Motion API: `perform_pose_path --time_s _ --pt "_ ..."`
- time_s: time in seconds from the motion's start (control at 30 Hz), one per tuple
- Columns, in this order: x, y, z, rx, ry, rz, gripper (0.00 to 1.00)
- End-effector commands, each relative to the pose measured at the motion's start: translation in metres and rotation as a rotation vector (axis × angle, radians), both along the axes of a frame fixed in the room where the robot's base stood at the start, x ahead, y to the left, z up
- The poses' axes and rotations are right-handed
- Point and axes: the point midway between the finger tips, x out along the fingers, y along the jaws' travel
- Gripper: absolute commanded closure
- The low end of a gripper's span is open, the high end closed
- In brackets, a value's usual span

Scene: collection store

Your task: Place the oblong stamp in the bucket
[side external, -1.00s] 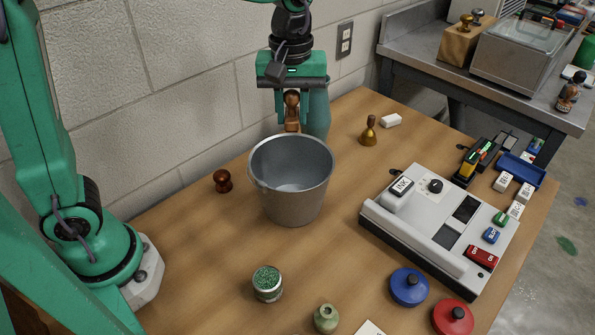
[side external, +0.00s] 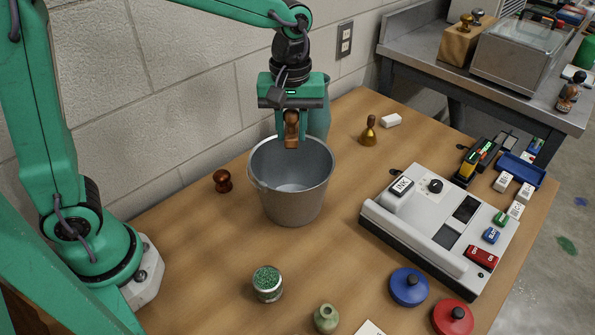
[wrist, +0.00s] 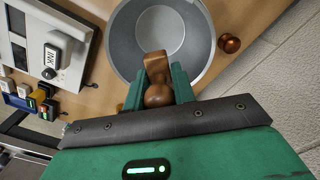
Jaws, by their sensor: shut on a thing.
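The oblong stamp (side external: 291,130) is brown wood with a rounded handle and a long block below. My gripper (side external: 291,118) is shut on it and holds it upright over the far part of the bucket's mouth. The bucket (side external: 290,203) is grey metal and stands upright on the table; the part of its inside that shows is empty. In the wrist view the stamp (wrist: 157,68) sits between my green fingers (wrist: 159,88), and its block overlaps the bucket's opening (wrist: 160,30).
A dark round-handled stamp (side external: 222,181) stands left of the bucket. A green vase (side external: 319,106) stands close behind it. A brass-coloured stamp (side external: 369,131) and a grey machine (side external: 438,225) are to the right. A jar of green grains (side external: 267,283) stands in front.

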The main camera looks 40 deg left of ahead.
Motion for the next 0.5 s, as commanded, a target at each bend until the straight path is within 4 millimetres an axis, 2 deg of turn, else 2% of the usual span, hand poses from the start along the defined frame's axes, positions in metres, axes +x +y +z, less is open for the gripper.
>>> perform_pose_path --time_s 0.5 --pt "-0.001 0.0 -0.045 0.001 0.004 0.0 0.96"
